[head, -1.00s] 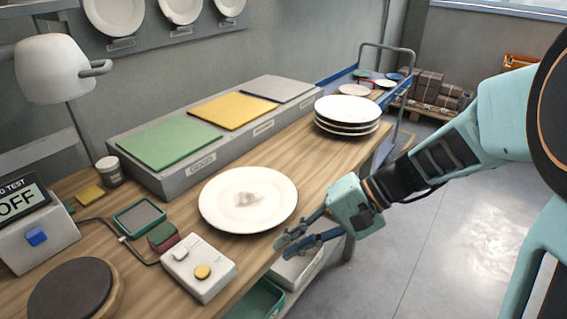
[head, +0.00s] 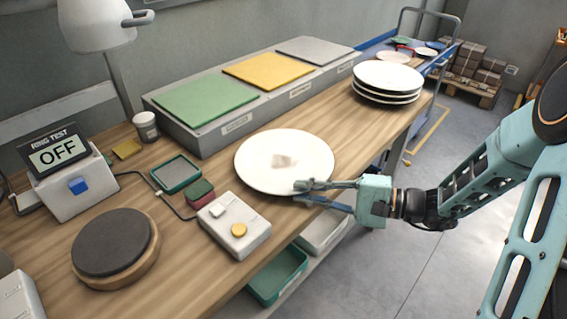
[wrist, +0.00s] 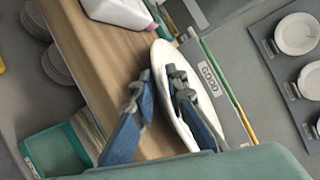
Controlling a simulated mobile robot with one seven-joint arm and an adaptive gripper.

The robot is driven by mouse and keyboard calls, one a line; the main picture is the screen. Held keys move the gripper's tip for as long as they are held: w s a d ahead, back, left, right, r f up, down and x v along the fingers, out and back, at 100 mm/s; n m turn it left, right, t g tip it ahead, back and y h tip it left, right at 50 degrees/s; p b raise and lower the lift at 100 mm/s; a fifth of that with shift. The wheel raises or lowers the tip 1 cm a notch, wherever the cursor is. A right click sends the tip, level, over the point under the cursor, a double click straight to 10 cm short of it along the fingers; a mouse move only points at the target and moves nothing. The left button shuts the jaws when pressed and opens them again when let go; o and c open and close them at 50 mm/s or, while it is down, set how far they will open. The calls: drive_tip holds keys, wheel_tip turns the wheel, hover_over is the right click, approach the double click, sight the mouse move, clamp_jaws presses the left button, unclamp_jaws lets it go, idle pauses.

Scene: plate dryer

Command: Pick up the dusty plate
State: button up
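The dusty plate (head: 260,170) is white with a grey-brown smudge near its middle and lies flat on the wooden bench. It also shows at a steep slant in the wrist view (wrist: 163,62). My gripper (head: 300,192) is at the plate's right front rim, coming in low from the right. Its two fingers are apart. In the wrist view the rim lies between or close beside the fingers (wrist: 158,82), and the right finger overlaps the plate. I cannot tell whether either finger touches it.
A stack of white plates (head: 388,80) stands at the far right of the bench. Behind are green (head: 205,101), yellow (head: 268,70) and grey (head: 315,50) pads on a raised block. A button box (head: 233,226) and a round dark pad (head: 112,242) are front left. A display (head: 59,153) reads OFF.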

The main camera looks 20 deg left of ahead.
sight(281, 189)
drive_tip(key=a, duration=0.3)
drive_tip(key=a+f, duration=0.1)
drive_tip(key=a, duration=0.1)
drive_tip(key=shift+s+a, duration=0.15)
drive_tip(key=shift+a, duration=0.25)
clamp_jaws()
drive_tip(key=shift+r, duration=0.1)
